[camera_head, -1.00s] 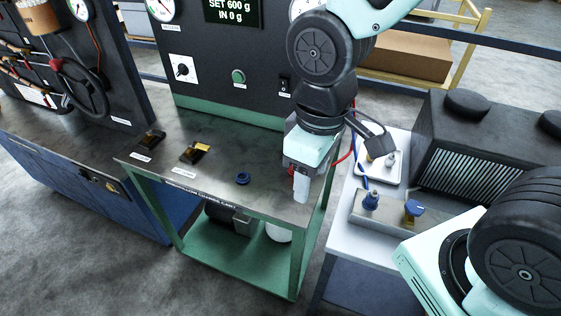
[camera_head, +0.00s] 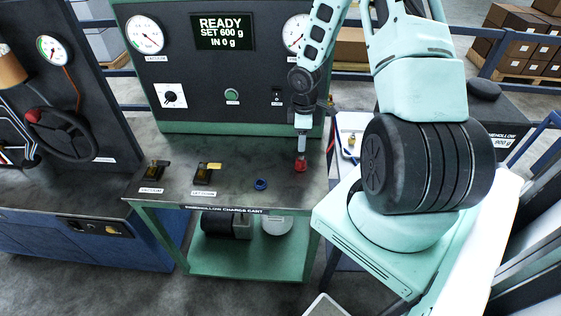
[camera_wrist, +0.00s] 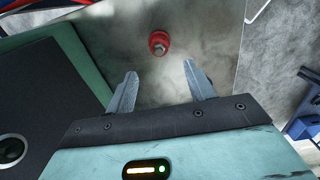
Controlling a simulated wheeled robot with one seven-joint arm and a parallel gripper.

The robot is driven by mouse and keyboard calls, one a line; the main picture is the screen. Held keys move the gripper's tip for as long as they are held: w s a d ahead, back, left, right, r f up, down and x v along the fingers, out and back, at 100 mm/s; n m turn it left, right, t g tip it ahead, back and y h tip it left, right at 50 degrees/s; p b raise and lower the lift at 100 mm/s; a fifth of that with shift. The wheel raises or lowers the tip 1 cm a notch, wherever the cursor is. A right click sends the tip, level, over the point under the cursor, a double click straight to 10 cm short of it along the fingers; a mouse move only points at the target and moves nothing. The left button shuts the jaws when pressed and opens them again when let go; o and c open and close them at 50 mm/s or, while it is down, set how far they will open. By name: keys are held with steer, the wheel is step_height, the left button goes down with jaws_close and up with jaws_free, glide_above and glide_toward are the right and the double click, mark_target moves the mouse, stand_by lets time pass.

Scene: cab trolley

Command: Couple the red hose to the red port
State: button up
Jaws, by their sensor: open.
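A red round fitting (camera_head: 300,165) with a metal centre stands on the grey top of the charge cart (camera_head: 228,190), near its right end. In the wrist view the red fitting (camera_wrist: 158,43) lies just beyond the fingertips, roughly between their lines. My gripper (camera_head: 302,148) is above it; in the wrist view my gripper (camera_wrist: 162,68) has its two fingers apart with nothing between them. A red hose (camera_head: 331,139) shows partly behind my arm. I cannot tell whether the red fitting is the hose end, the port or a cap.
A blue ring-shaped cap (camera_head: 260,184) lies left of the red fitting. Two black-and-brass fittings, left (camera_head: 156,170) and right (camera_head: 206,173), stand farther left. The black gauge panel (camera_head: 195,70) rises behind, its display reading READY, SET 600 g, IN 0 g. The cart's front middle is clear.

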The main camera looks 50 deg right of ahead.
mark_target(301, 155)
steer(key=shift+s+d+f, duration=0.1)
steer(key=shift+d+f, duration=0.05)
steer(key=shift+f, duration=0.25)
steer(key=shift+f, duration=0.1)
step_height(301, 155, down, 9)
steer(key=b, duration=0.7)
steer(key=shift+b, duration=0.4)
steer(key=shift+p, duration=0.35)
stand_by(0.5)
steer(key=shift+c, duration=0.3)
jaws_close()
